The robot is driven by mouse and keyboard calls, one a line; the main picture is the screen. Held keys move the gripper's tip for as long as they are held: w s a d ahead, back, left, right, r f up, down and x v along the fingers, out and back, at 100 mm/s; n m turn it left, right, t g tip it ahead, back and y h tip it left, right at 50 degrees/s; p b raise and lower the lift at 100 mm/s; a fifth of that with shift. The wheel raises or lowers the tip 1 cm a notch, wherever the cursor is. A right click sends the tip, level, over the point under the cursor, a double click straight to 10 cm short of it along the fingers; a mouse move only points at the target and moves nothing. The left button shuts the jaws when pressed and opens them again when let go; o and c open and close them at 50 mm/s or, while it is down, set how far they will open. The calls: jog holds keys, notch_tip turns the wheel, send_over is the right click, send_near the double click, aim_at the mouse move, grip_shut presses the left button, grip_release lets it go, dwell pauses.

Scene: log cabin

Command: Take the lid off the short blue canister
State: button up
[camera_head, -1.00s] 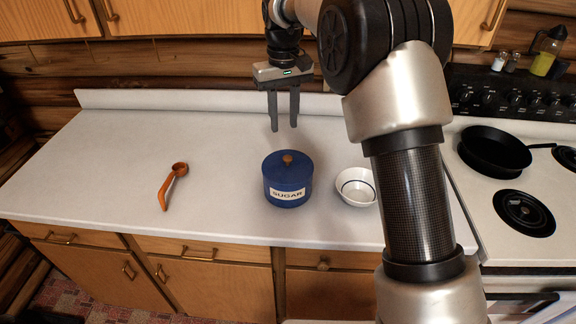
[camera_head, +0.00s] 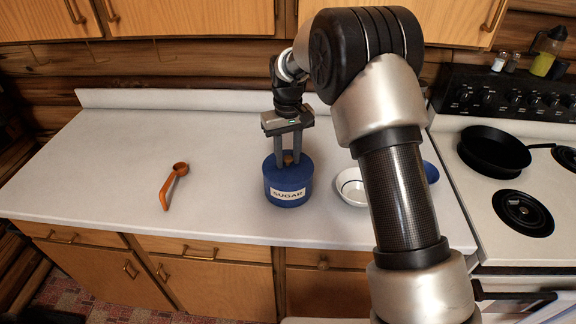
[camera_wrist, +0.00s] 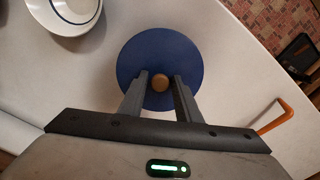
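The short blue canister (camera_head: 288,193) with a "SUGAR" label stands upright on the counter. Its blue lid (camera_wrist: 160,48) is seated on top, with a round wooden knob (camera_wrist: 160,83) in the middle. My gripper (camera_head: 287,160) points down over the lid. In the wrist view its two fingers (camera_wrist: 160,85) stand on either side of the knob, with a small gap visible on each side. The gripper is open. Whether the fingertips touch the lid cannot be told.
A white bowl (camera_head: 350,187) stands just right of the canister, partly behind my arm. A blue object (camera_head: 430,172) shows behind my arm. The stove with a black pan (camera_head: 494,152) is at right.

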aim_at(288, 157)
jog(key=shift+c, duration=0.3)
grip_shut()
jog(key=shift+r, duration=0.1)
notch_tip(288, 157, up, 9)
jog(key=shift+r, duration=0.1)
jog(key=shift+r+b, duration=0.25)
jog(key=shift+b, duration=0.1)
